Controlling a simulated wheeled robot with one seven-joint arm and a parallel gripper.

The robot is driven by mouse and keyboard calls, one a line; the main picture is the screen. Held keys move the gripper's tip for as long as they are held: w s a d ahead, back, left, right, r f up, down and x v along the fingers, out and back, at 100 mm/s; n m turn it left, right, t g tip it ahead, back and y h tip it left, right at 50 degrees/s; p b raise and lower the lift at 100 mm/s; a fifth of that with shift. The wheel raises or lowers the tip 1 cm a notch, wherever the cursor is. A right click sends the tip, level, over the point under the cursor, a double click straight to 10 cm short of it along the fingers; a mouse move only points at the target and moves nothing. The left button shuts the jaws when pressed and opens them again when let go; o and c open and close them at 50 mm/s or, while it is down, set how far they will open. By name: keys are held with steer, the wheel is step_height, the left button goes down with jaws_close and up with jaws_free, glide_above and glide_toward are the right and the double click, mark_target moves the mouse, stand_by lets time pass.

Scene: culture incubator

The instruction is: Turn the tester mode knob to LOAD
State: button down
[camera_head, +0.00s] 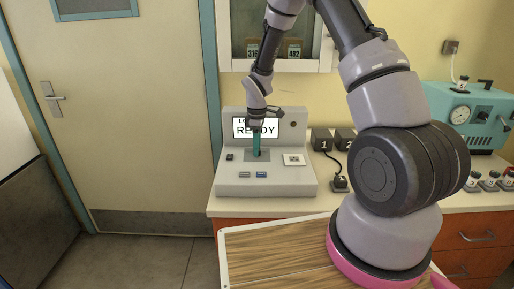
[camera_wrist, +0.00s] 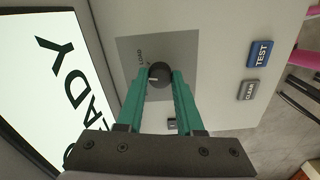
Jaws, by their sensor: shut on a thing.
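The tester (camera_head: 265,182) is a pale box on the counter. Its lit screen (camera_head: 242,127) reads READY, with a smaller line partly hidden by my arm. The black round mode knob (camera_wrist: 160,73) sits on a grey plate (camera_wrist: 185,55) in the wrist view, with a small light mark on it. The LOAD label (camera_wrist: 140,56) is printed beside it, on the plate. My gripper (camera_wrist: 161,78) has its two green fingers shut on the knob, one on each side. In the head view my gripper (camera_head: 257,152) points down at the plate and hides the knob.
The blue TEST button (camera_wrist: 262,53) and grey CLEAR button (camera_wrist: 248,90) lie beside the plate. Black blocks (camera_head: 322,139) marked 1 and 2 stand right of the tester. A teal machine (camera_head: 462,112) is at the far right. A wooden-topped surface (camera_head: 275,250) is in front.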

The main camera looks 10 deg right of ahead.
steer(key=m, duration=0.6)
steer(key=shift+m, duration=0.4)
stand_by(0.4)
steer(key=c, duration=0.5)
jaws_free()
steer(key=shift+c, duration=0.2)
step_height(320, 180, up, 11)
